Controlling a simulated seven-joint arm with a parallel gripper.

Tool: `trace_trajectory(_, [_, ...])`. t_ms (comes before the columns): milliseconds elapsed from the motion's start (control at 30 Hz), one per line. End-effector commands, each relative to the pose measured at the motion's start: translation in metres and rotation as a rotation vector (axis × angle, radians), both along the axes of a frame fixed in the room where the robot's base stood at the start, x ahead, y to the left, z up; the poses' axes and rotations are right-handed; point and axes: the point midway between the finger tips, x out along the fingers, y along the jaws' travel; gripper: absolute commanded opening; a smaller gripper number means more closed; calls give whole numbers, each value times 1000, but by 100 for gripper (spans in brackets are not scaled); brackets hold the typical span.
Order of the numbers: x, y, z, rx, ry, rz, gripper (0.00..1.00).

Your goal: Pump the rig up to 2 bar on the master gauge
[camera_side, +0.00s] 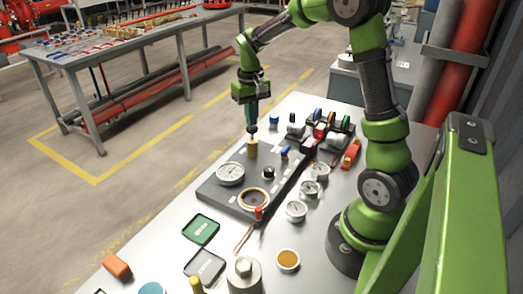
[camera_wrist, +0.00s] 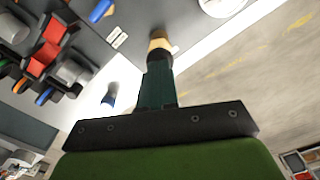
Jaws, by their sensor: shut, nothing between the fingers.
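The rig is a dark grey base plate (camera_side: 238,200) on the light table. A large white dial gauge (camera_side: 230,173) sits on it; its reading is too small to tell. In the wrist view part of a white dial (camera_wrist: 222,4) shows at the top edge. A brass cylinder (camera_side: 252,149) stands upright at the plate's far end. My gripper (camera_side: 251,130) points down right above the brass cylinder, fingers shut with nothing between them. In the wrist view the fingertips (camera_wrist: 159,58) overlap the brass cylinder (camera_wrist: 159,42); I cannot tell whether they touch.
A brass-rimmed round part (camera_side: 253,198) and a red-tipped lever (camera_side: 258,213) are at the plate's near end. Several small gauges (camera_side: 297,211) stand to the right. Valve blocks (camera_side: 325,135) lie behind. Green (camera_side: 201,229) and grey (camera_side: 205,266) trays lie at the front.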

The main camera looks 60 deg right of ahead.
Motion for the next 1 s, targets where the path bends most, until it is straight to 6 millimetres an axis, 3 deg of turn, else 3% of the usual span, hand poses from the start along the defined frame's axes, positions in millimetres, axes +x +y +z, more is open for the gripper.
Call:
trace_trajectory(533, [0,0,0,0,0,-1,0])
trace_trajectory(1000, [0,0,-18,0,1,0,0])
